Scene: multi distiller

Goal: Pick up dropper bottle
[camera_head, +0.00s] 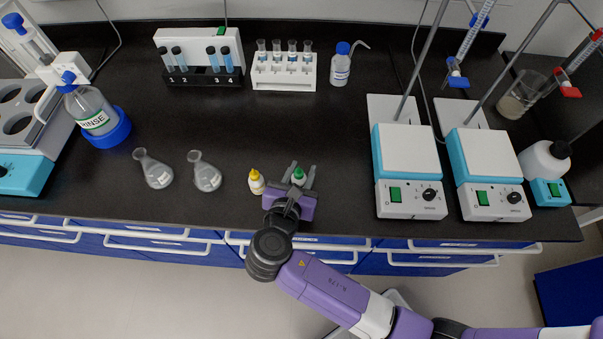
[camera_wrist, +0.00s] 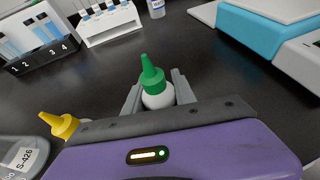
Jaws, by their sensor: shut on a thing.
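A dropper bottle with a green cap (camera_head: 299,176) stands upright on the black bench near its front edge. My gripper (camera_head: 300,172) is low at the bench and shut on this bottle, with one finger on each side. In the wrist view the green-capped bottle (camera_wrist: 157,88) shows its cap and white shoulder between the fingers, and its lower part is hidden behind my gripper's purple body. A second dropper bottle with a yellow cap (camera_head: 256,181) stands just left of my gripper. It also shows at the left in the wrist view (camera_wrist: 62,125).
Two flasks (camera_head: 206,174) stand left of the bottles. Two teal hotplates (camera_head: 405,170) with stands are to the right. Tube racks (camera_head: 284,84) and a wash bottle (camera_head: 340,68) are at the back. The bench behind my gripper is clear.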

